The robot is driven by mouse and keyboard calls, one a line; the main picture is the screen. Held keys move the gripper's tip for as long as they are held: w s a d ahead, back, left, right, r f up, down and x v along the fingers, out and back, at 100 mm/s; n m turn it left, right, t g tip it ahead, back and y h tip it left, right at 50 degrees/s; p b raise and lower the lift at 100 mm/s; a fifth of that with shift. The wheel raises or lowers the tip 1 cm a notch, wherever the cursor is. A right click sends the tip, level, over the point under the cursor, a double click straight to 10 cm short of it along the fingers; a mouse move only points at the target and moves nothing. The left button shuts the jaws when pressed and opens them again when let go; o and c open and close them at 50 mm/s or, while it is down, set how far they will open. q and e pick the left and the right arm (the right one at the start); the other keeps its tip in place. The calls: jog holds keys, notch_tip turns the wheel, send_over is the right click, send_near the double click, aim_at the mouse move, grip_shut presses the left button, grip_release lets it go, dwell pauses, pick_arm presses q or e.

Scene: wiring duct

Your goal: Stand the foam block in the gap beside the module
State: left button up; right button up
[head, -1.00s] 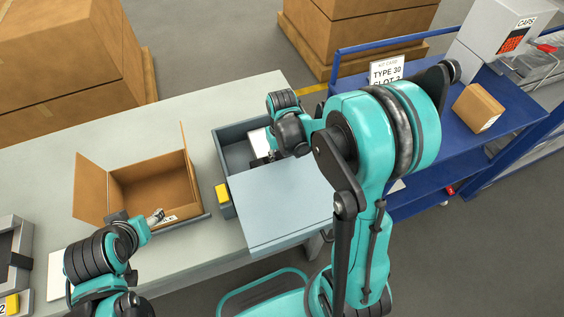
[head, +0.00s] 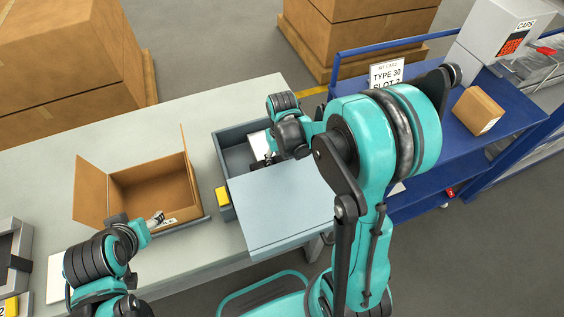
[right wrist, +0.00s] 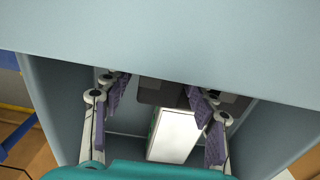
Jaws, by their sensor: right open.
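My right gripper (right wrist: 158,92) is open, reaching down into the grey bin (head: 228,150) on the workbench. Its fingers stand apart in the right wrist view. A white block (right wrist: 174,136) with a green edge lies on the bin floor below and between them; it also shows in the head view (head: 260,143). A dark block (right wrist: 160,92) sits beyond it, partly under the bin's cover. I cannot tell which is the foam block or the module. My left gripper (head: 152,222) is at the front edge of the open cardboard box (head: 150,185); its fingers are too small to read.
A pale blue panel (head: 280,205) covers the front part of the bin. A blue cart (head: 430,140) with a small carton (head: 478,110) stands right. The bench behind the cardboard box is clear.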

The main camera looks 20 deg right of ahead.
aim_at(282, 160)
notch_tip(282, 160, up, 10)
jog(key=p, duration=0.3)
jog(key=shift+r, duration=0.15)
jog(key=s+r, duration=0.1)
jog(key=s+a+r+t, duration=0.1)
jog(key=r, duration=0.1)
jog(key=s+r+t, duration=0.1)
jog(key=s+r, duration=0.1)
jog(key=shift+a, duration=0.4)
jog(key=s+a+r+t, duration=0.2)
jog(key=s+t, duration=0.3)
jog(key=s, duration=0.1)
jog(key=shift+s+a+n, duration=0.3)
jog(key=shift+s, duration=0.05)
jog(key=shift+r, duration=0.1)
